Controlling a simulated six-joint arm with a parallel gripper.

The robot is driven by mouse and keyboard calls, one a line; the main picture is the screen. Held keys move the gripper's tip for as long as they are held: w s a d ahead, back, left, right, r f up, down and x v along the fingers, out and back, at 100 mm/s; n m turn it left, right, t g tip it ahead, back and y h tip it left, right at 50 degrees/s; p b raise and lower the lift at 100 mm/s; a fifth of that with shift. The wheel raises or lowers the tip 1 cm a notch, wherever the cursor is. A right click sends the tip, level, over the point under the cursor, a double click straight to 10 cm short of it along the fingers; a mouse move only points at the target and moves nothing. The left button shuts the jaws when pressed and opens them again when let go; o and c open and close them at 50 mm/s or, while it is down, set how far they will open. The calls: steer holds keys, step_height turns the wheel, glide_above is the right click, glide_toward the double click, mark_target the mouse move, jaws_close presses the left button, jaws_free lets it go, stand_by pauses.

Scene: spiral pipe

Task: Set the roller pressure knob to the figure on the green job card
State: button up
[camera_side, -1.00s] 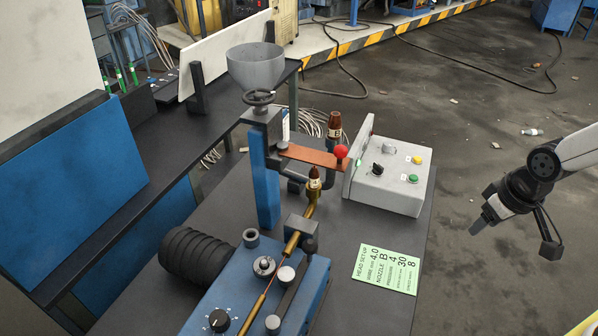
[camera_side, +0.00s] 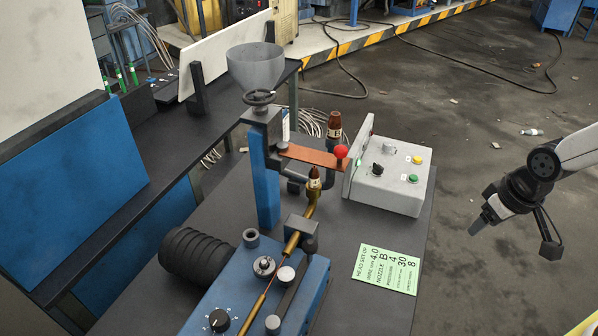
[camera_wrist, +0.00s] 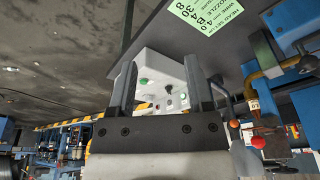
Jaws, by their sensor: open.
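A black knob (camera_side: 218,319) with a ring of dial marks sits on the blue machine (camera_side: 205,300) at the bottom of the side view. It is likely the roller pressure knob; its label and setting are too small to read. The green job card (camera_side: 386,269) lies on the dark table and reads HEAD SET-UP, with 4.0, B, 4, 30 and 8; the 4 appears to stand on the pressure line. The card also shows in the wrist view (camera_wrist: 206,15). My gripper (camera_side: 474,225) is open and empty, right of the table and far from the knob. Its fingers also show in the wrist view (camera_wrist: 157,75).
A grey control box (camera_side: 388,190) with a black knob and buttons stands at the table's back right. A blue post (camera_side: 264,180) carries a funnel (camera_side: 256,67) and a red-ended lever (camera_side: 341,152). Black bellows (camera_side: 195,256) sit left. Space around my gripper is clear.

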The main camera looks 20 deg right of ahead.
mark_target(217, 318)
steer(key=shift+o, duration=1)
steer(key=w+a+n, duration=0.8)
steer(key=a+n, duration=0.3)
steer(key=n, duration=0.2)
steer(key=a+n, duration=0.6)
steer(key=a, duration=0.1)
steer(key=w+a+f+n, duration=0.1)
steer(key=a+n, duration=0.5)
steer(key=a, duration=0.2)
steer(key=w+a+f+n+t+y, duration=0.1)
steer(key=a+n, duration=0.5)
steer(key=a, duration=0.1)
steer(key=shift+w+a+n, duration=0.2)
steer(key=shift+a+n, duration=0.2)
steer(key=s+a+f+n, duration=0.1)
steer(key=s+a+n, duration=0.2)
steer(key=a+n, duration=0.2)
steer(key=s+a+f+n+y, duration=0.1)
steer(key=s+a+n, duration=0.1)
steer(key=a+n, duration=0.4)
steer(key=a, duration=0.3)
steer(key=shift+s+f+t, duration=0.25)
steer(key=shift+s+t, duration=0.05)
steer(key=shift+s, duration=0.1)
steer(key=shift+f, duration=0.1)
steer(key=shift+x, duration=3.75)
